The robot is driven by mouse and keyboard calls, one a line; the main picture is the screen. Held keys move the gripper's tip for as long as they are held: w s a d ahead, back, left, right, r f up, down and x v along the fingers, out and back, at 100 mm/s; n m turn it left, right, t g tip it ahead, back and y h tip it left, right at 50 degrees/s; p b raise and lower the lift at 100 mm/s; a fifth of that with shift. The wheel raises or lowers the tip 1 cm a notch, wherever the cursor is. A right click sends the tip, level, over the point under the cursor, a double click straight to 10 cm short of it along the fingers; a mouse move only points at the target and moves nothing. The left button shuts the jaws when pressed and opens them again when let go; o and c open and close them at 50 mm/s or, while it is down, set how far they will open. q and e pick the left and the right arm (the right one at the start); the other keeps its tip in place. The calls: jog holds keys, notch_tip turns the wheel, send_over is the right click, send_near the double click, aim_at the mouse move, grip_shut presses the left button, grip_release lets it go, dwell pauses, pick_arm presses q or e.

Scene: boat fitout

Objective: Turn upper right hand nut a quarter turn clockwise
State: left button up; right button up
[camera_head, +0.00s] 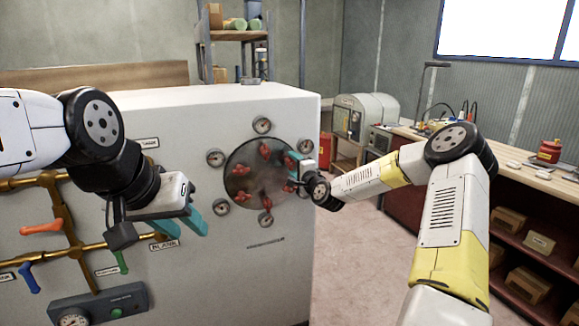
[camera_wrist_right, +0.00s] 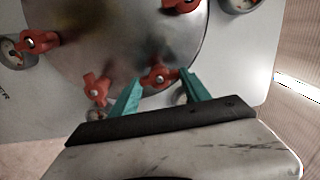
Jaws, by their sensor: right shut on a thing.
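A round metal hatch cover (camera_head: 262,178) sits on the front of a white cabinet, with several red wing nuts around its rim. The upper right nut (camera_head: 290,163) is partly hidden by my right gripper (camera_head: 293,170). In the right wrist view the teal fingers of my right gripper (camera_wrist_right: 160,77) stand on either side of this red nut (camera_wrist_right: 158,76) and are shut on it. Another red nut (camera_wrist_right: 95,90) is just left of the fingers there. My left gripper (camera_head: 193,218), with teal fingers, hangs empty before the cabinet, left of the hatch; its fingers are apart.
Round gauges (camera_head: 262,125) ring the hatch. Brass pipes with coloured valve handles (camera_head: 40,228) are on the cabinet at left. A workbench (camera_head: 500,165) with tools and boxes stands at right. The floor (camera_head: 350,250) between is clear.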

jog(key=shift+f, duration=0.1)
dwell(0.4)
jog(key=o, duration=1.4)
jog(key=shift+v, duration=3.9)
